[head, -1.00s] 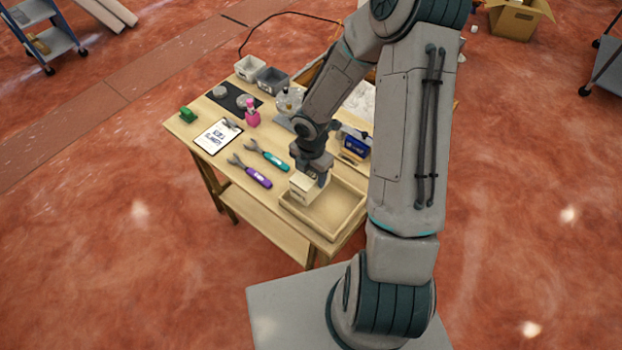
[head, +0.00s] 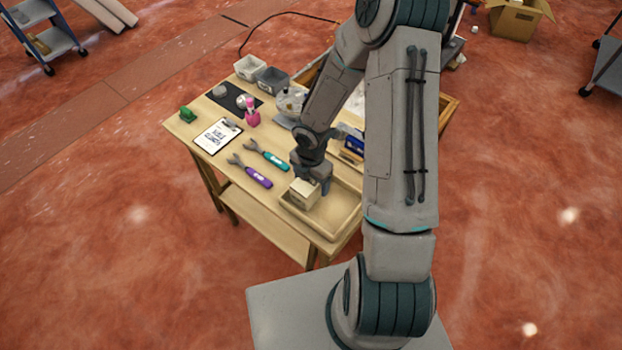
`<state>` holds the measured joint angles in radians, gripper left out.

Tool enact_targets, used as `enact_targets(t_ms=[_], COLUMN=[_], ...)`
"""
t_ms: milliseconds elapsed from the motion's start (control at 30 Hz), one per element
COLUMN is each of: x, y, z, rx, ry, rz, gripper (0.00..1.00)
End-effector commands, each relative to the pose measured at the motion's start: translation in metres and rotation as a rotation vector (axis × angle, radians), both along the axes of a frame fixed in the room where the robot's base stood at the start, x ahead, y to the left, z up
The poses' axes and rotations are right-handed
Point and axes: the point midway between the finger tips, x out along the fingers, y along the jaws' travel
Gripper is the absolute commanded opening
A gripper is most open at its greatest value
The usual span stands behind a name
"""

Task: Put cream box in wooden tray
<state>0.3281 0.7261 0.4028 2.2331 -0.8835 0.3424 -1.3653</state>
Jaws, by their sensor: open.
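The cream box (head: 303,194) is in the left part of the wooden tray (head: 331,229), close to its left wall. Its near side and part of its top show. The tray is shallow and stands at the near right corner of the table. My gripper (head: 318,186) is right at the back and right of the box, pointing down. It is open, with one finger seen beside the box. The other finger and any contact with the box are hidden or too small to tell.
Left of the tray lie a purple wrench (head: 258,177) and a teal wrench (head: 275,162). A clipboard (head: 217,137), a pink bottle (head: 252,117) and a green object (head: 187,114) are farther left. A blue box (head: 354,143) stands behind the tray. The tray's right part looks empty.

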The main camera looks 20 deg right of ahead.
Motion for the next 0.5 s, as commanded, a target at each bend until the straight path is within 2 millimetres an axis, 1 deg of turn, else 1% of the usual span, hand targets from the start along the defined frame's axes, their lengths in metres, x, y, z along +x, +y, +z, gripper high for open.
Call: enact_targets(t_ms=[67,167,400,500], x=[0.000,0.001,0.001,0.001], y=[0.000,-0.001,-0.001,-0.001], z=[0.005,0.019,0.072,0.091], rx=[0.000,0.000,-0.001,-0.001], ry=[-0.001,-0.004,-0.006,-0.005], rz=[-0.001,-0.004,-0.003,-0.004], gripper=[0.78,0.78,0.78,0.78])
